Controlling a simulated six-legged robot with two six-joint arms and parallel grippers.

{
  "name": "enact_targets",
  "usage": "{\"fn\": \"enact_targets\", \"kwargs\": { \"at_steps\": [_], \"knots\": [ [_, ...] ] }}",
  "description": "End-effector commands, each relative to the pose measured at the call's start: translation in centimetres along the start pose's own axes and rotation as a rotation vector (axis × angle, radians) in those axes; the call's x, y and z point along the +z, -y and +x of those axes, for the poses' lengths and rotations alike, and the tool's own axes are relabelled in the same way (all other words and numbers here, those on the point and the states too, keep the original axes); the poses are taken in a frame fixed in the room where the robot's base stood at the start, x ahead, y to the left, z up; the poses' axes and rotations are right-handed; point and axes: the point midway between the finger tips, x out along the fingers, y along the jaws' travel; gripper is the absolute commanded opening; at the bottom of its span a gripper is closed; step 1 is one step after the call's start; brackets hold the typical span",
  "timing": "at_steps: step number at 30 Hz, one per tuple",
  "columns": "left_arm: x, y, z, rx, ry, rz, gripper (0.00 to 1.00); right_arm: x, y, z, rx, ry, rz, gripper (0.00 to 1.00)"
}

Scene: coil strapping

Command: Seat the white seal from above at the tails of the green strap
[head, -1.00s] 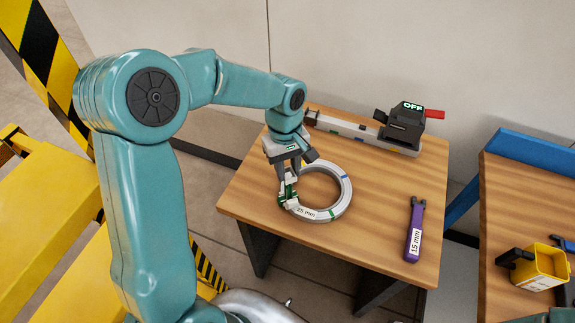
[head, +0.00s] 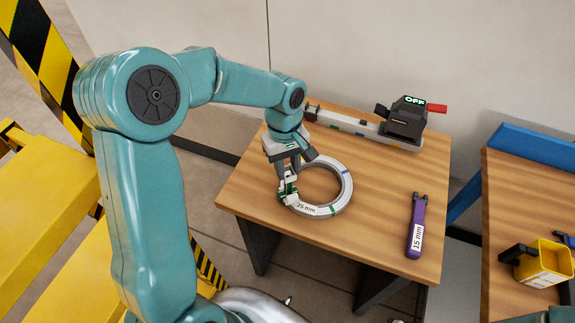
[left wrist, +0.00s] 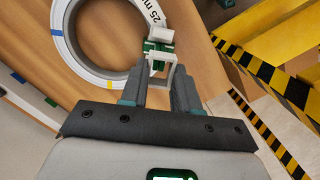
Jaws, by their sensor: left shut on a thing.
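A grey-white ring-shaped coil (head: 343,198) labelled "25 mm" lies flat on the wooden table. The green strap (head: 285,199) shows at the coil's left side, under my left gripper (head: 288,181), and in the left wrist view (left wrist: 150,46). My left gripper is shut on the white seal (left wrist: 161,56), pointing down at the coil's outer edge. The seal is at the green strap's tails, close to or touching them; the fingers partly hide it, so I cannot tell whether it is fully seated. My right gripper is not in view.
A purple tool (head: 416,228) marked "15 mm" lies at the table's right. A strapping device (head: 404,121) with an "OFF" display and red handle stands at the back. A yellow container (head: 543,264) is on the right-hand table. The table's front middle is clear.

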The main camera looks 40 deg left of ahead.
Motion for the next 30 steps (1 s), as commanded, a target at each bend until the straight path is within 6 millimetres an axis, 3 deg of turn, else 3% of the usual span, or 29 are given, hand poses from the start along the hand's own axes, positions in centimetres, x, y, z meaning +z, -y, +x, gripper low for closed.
{"fn": "enact_targets", "kwargs": {
  "at_steps": [16,30],
  "knots": [
    [0.0,0.0,0.1,0.0,0.0,0.0,0.0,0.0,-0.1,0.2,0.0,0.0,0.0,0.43],
    [-0.2,0.0,1.4,0.0,0.0,0.0,0.0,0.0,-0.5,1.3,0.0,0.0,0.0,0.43]
  ]
}}
